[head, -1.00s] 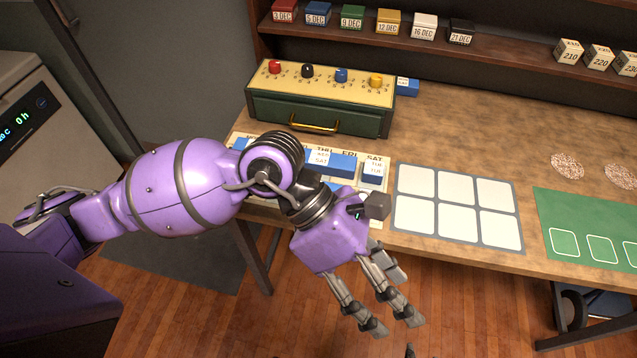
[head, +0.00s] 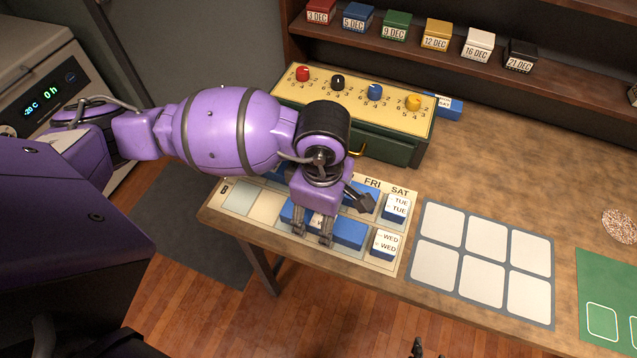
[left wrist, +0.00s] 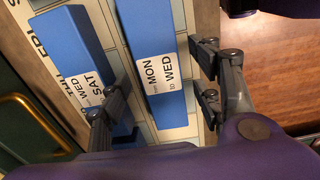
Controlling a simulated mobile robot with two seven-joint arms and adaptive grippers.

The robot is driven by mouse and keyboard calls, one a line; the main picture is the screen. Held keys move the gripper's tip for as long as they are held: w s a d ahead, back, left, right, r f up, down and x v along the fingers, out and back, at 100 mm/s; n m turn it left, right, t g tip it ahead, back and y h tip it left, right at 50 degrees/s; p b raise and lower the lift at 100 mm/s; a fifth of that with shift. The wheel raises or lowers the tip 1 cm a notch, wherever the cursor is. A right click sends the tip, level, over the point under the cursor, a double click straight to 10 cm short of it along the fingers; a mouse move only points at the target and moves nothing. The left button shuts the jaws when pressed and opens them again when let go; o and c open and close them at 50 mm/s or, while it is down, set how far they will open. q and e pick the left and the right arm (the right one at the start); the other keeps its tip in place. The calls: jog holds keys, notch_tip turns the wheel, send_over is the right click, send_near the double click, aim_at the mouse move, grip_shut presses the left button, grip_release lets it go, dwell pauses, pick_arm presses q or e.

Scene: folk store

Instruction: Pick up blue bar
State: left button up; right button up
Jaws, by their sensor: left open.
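A long blue bar (head: 349,234) with a white label lies in the front row of a cream weekday board (head: 238,200) on the table. In the left wrist view this bar (left wrist: 148,25) reads MON to WED. My left gripper (head: 312,236) is open above it, its fingers on either side of the bar in the left wrist view (left wrist: 162,92). A second blue bar (left wrist: 68,45), labelled WED to SAT, lies beside it. A third blue bar (head: 447,109) lies behind the knob box. Only a dark tip of my right gripper (head: 417,348) shows at the bottom edge.
A green knob box (head: 385,142) with a brass handle stands behind the board. Blue-white TUE (head: 397,207) and WED (head: 386,243) blocks sit at the board's right end. A grey mat with white squares (head: 412,240) lies to the right. Date boxes line the shelf.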

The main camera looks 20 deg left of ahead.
pick_arm(q)
jog(key=shift+f, duration=0.7)
jog(key=c, duration=1.4)
jog(key=shift+o, duration=0.2)
